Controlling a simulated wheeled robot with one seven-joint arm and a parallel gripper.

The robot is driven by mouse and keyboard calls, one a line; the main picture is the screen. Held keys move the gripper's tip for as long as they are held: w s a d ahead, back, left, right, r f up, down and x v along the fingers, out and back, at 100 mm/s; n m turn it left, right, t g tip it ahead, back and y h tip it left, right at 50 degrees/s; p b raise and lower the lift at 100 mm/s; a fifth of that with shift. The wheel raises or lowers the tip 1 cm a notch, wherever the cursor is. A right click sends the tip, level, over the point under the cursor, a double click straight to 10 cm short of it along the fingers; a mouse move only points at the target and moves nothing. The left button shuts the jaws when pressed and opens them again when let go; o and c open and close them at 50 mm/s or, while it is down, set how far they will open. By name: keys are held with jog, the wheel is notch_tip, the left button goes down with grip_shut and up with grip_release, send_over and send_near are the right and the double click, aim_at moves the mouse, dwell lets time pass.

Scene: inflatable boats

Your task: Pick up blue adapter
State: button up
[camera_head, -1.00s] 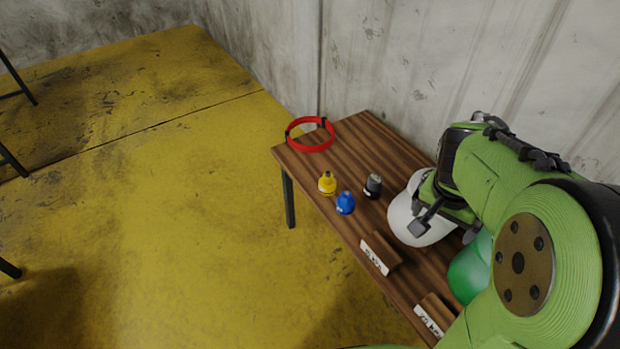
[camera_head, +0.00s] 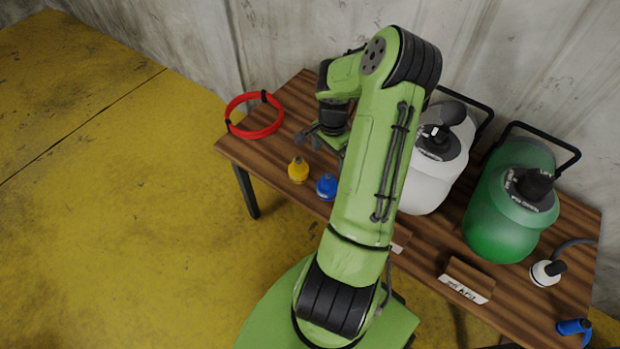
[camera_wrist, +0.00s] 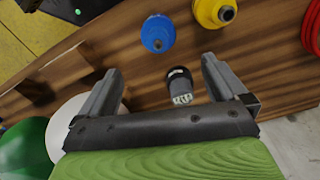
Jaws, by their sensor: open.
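The blue adapter (camera_head: 327,186) stands near the table's front edge, partly beside my arm. The wrist view shows it from above (camera_wrist: 158,33), just beyond the fingertips and not between them. My gripper (camera_wrist: 158,68) is open and empty above the table. A dark grey adapter (camera_wrist: 180,86) lies in view between the two fingers, below them; contact cannot be told. In the head view my gripper (camera_head: 325,135) is partly hidden by my arm, and the dark adapter is hidden. A yellow adapter (camera_head: 298,170) stands left of the blue one.
A red ring (camera_head: 231,124) lies at the wooden table's (camera_head: 290,110) left end. White (camera_head: 425,185) and green (camera_head: 500,225) tanks stand to the right, with a sign (camera_head: 464,287) in front. A blue fitting (camera_head: 573,326) lies at the far right corner.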

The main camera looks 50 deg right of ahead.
aim_at(327, 185)
notch_tip(327, 185, down, 15)
jog(key=b, duration=0.5)
jog(key=shift+s+a, duration=0.1)
jog(key=shift+s, duration=0.05)
jog(key=shift+r, duration=0.1)
jog(key=c, duration=1.1)
